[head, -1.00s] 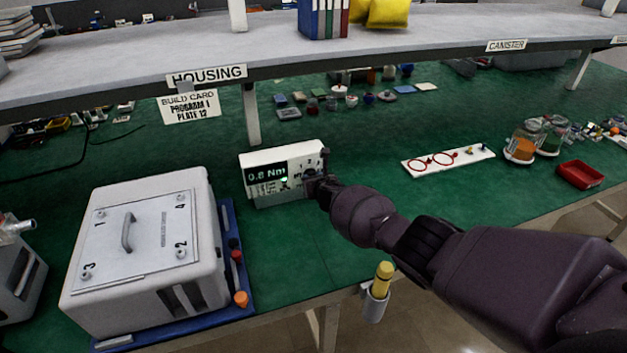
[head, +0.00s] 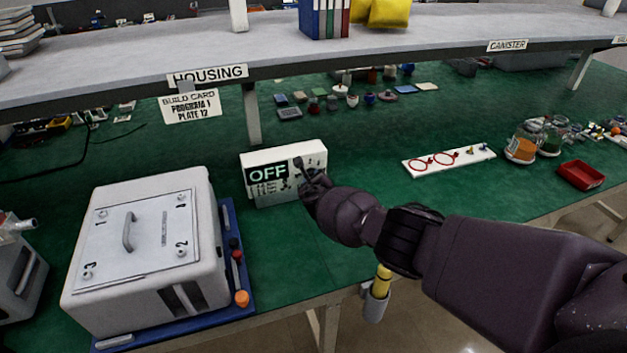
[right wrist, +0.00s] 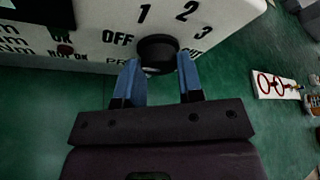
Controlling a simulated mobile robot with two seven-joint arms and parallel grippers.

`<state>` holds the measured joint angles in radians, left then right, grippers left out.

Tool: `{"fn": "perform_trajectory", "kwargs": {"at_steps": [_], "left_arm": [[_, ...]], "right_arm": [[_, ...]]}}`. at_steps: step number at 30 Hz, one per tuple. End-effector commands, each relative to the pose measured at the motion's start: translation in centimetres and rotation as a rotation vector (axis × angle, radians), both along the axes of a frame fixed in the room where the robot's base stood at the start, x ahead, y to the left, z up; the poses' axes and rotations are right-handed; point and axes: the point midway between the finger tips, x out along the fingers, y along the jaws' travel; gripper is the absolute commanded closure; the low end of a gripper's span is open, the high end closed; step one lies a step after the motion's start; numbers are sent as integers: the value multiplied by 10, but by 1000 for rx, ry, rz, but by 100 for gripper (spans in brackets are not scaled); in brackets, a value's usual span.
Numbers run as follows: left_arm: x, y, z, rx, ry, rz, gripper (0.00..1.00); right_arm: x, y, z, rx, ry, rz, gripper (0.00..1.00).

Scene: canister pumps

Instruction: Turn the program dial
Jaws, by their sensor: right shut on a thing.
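The white controller box (head: 270,160) stands on the green mat, its display (head: 268,173) reading OFF. In the right wrist view its black round program dial (right wrist: 158,48) sits among the printed marks OFF, 1, 2 and 3. I cannot tell which mark the dial points at. My right gripper (right wrist: 159,66) has its two blue fingers on either side of the dial, shut on it. In the head view my right gripper (head: 308,183) covers the right part of the box front and hides the dial. My left gripper is not in view.
A card (head: 190,106) reads BUILD CARD, PROGRAM 1, PLATE 12. A white housing (head: 145,250) on a blue tray (head: 228,225) stands left of the box. A white strip with red rings (head: 448,160), jars (head: 522,148) and a red bin (head: 581,175) are to the right.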

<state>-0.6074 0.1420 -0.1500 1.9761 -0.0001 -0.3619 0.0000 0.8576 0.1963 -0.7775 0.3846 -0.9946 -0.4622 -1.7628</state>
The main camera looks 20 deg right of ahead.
Motion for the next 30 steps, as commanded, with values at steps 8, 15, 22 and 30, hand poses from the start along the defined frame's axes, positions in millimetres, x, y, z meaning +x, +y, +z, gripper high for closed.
{"fn": "perform_trajectory", "kwargs": {"at_steps": [8,15,22,30], "left_arm": [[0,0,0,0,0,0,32],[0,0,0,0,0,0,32],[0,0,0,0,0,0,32],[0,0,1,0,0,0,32]], "right_arm": [[0,-1,-1,-19,0,0,89],[0,-1,-1,-19,0,0,63],[0,0,0,-17,1,0,40],[-1,0,0,-16,0,0,40]]}}
